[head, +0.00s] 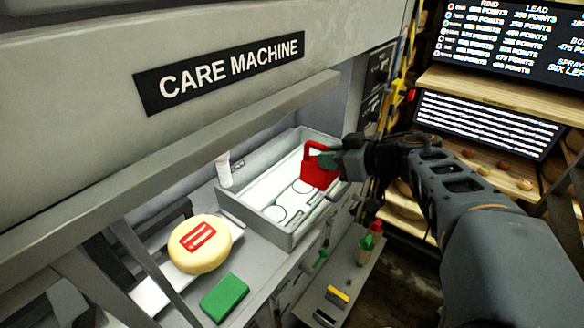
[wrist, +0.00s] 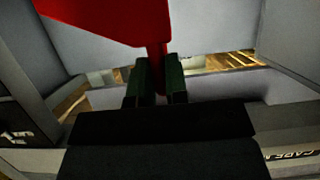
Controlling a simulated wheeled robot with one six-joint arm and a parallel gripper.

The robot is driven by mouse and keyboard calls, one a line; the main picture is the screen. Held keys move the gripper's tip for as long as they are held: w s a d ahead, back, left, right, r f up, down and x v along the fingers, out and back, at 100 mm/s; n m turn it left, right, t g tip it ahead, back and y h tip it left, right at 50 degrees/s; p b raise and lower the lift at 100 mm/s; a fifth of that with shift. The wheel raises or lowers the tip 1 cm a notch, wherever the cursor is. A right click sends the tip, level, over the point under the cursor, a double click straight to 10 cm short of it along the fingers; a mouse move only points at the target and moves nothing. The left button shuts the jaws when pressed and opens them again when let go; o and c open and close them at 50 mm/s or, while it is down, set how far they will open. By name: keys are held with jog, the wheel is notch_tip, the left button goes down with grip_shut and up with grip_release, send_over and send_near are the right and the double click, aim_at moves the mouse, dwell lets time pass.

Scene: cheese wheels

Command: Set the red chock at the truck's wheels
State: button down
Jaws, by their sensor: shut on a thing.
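The red chock (head: 317,172) is a blocky red piece with a loop-like upper part, held in the air over the right end of a grey open tray in the head view. My gripper (head: 330,160) is shut on it from the right. In the wrist view the dark green fingertips of my gripper (wrist: 157,82) pinch a thin red part of the chock (wrist: 110,18), whose wider body fills the top. I cannot make out the truck or its wheels in either view.
The grey tray (head: 262,226) has circle marks inside and a small white cylinder (head: 223,168) at its left. A yellow cheese wheel (head: 200,258) with a red label and a green block (head: 224,298) lie nearer. Bottles (head: 366,246) stand on a lower ledge. The care machine hood (head: 60,120) overhangs.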

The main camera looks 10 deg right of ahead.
jog(key=shift+w+a+f, duration=0.1)
jog(key=shift+w+a, duration=0.1)
jog(key=shift+w, duration=0.1)
jog(key=shift+w+a+f, duration=0.2)
jog(key=shift+w+f, duration=2.95)
jog(key=shift+w, duration=0.1)
jog(key=shift+w+a+f, duration=0.15)
jog(key=shift+w+f, duration=2.95)
jog(key=shift+w, duration=0.15)
jog(key=shift+f, duration=0.2)
jog(key=c, duration=1.1)
grip_release()
